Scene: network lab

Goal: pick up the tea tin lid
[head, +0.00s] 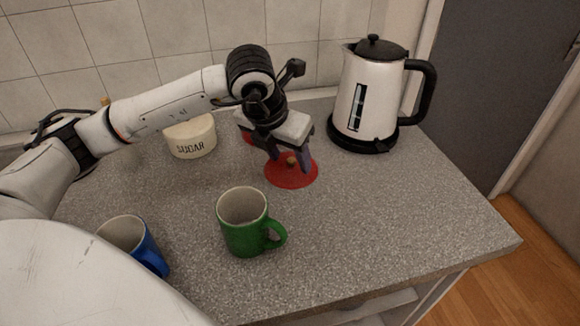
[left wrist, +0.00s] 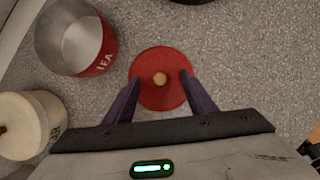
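The tea tin lid is a round red disc (head: 292,177) with a small brass-coloured knob, lying flat on the worktop. It also shows in the left wrist view (left wrist: 160,93). My left gripper (head: 289,164) is over the lid, pointing down. In the left wrist view its two dark fingers (left wrist: 160,88) are spread apart on either side of the knob, with nothing between them touching it. The red tea tin (left wrist: 100,62) stands open and empty beside the lid; in the head view it is mostly hidden behind my left gripper. My right gripper is out of view.
A white sugar tin (head: 191,140) stands left of my gripper. A white kettle (head: 369,95) with a black base stands at the back right. A green mug (head: 243,225) and a blue mug (head: 132,240) stand nearer the front. The worktop (head: 400,220) is clear at the right.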

